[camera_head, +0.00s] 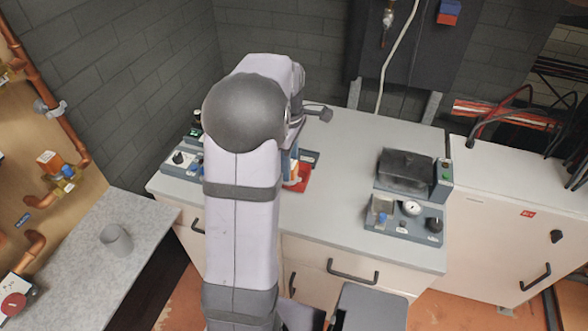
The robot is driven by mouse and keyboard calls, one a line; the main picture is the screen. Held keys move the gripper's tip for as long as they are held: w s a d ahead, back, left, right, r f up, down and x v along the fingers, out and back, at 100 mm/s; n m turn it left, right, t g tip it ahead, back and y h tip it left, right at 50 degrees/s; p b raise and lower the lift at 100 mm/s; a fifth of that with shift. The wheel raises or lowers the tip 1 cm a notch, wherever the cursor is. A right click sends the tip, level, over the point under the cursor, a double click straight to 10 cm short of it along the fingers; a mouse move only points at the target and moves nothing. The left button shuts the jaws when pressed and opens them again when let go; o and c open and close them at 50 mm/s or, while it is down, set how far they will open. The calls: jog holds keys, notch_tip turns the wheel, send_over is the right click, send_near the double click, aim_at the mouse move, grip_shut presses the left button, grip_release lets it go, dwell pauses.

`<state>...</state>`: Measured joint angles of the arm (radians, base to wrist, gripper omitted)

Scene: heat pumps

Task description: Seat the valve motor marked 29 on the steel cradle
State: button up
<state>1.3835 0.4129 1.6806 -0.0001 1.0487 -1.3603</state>
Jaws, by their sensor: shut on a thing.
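My arm (242,220) rises through the middle of the camera_head view and hides most of what lies behind it. Its wrist shows as a dark part (318,112) above the bench. The jaws are hidden behind the arm, so what they hold is not visible. Just right of the arm, a small blue and pale thing (290,169) shows in part over a red patch (303,179) on the bench. A dark grey edge (310,157) lies beside it. I cannot tell whether any of these is the valve motor or the steel cradle. No number 29 is readable.
The grey bench top (345,200) is clear between the arm and a grey device with a gauge (408,205) on the right. Another device with knobs (180,161) stands left of the arm.

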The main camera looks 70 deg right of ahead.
jog(key=w+d+p, duration=0.2)
jog(key=w+p, duration=0.3)
jog(key=w, duration=0.8)
jog(key=w+d+f+p, duration=0.1)
jog(key=w+p, duration=0.4)
jog(key=w, duration=0.8)
jog(key=shift+w+d, duration=0.3)
jog(key=shift+d, duration=0.3)
jog(key=shift+f, duration=0.15)
jog(key=shift+f+b, duration=1.55)
jog(key=shift+f, duration=0.4)
jog(key=shift+f, duration=0.75)
jog(key=o, duration=1.3)
jog(key=shift+c, duration=0.2)
jog(key=shift+b, duration=0.3)
